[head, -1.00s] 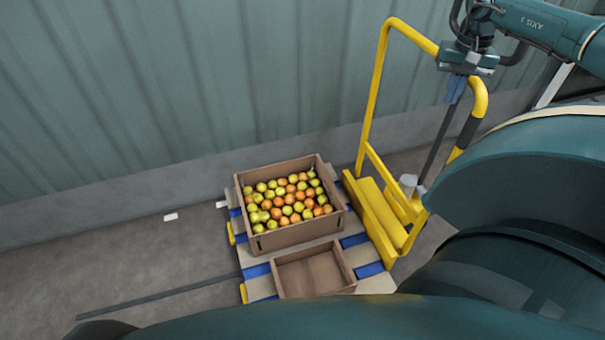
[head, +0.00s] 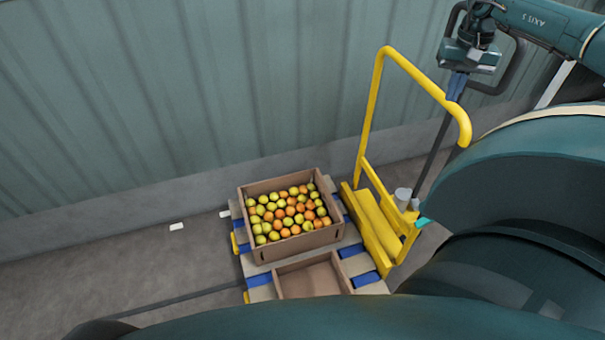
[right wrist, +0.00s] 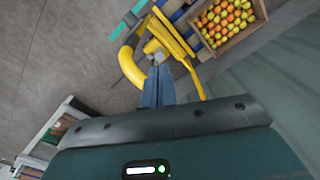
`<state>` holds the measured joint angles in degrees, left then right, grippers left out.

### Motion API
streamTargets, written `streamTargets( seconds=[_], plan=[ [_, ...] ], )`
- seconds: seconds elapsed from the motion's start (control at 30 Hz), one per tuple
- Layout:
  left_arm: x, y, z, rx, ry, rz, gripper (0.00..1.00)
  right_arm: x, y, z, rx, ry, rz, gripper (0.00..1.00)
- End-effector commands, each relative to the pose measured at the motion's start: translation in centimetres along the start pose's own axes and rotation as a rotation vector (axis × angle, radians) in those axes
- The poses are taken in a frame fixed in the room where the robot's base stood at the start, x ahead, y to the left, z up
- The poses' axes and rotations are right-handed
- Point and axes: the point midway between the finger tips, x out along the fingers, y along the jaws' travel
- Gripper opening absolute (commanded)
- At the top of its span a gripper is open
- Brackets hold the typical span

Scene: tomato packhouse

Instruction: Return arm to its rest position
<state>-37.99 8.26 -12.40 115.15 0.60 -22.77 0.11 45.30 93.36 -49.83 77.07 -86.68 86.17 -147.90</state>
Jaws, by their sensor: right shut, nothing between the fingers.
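My right gripper (head: 457,88) shows at the upper right of the head view, at the end of my right arm. Its blue fingers are shut and empty, in front of the wall and beside the yellow handle frame (head: 368,110). In the right wrist view the shut fingers (right wrist: 157,88) point toward the yellow frame (right wrist: 130,65); I cannot tell how far apart they are. My left gripper is not in view.
The ribbed wall (head: 200,80) runs behind. Open floor (head: 100,260) lies at left.

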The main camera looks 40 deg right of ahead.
Motion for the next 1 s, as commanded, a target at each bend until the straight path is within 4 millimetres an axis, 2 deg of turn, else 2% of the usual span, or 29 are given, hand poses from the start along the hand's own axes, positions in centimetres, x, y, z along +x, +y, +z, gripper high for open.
streamTargets(
  seconds=[0.43,0.57,0.67,0.77,0.8,0.87,1.0],
  plan=[
    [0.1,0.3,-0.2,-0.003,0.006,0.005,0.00,0.2,-0.1,0.0,0.000,-0.001,-0.002,0.00],
    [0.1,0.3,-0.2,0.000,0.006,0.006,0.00,1.6,-2.5,0.5,0.015,-0.019,-0.047,0.00],
    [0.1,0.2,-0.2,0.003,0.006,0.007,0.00,4.3,-7.0,1.8,0.058,-0.062,-0.141,0.00],
    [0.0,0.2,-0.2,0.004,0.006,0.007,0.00,7.6,-13.1,4.4,0.153,-0.152,-0.275,0.00],
    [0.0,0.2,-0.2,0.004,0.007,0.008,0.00,8.9,-15.6,5.8,0.203,-0.202,-0.332,0.00],
    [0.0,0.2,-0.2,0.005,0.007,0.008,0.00,10.6,-19.2,8.2,0.293,-0.290,-0.414,0.00],
    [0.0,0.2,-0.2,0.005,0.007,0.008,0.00,13.5,-27.2,14.9,0.580,-0.578,-0.579,0.00]
  ],
)
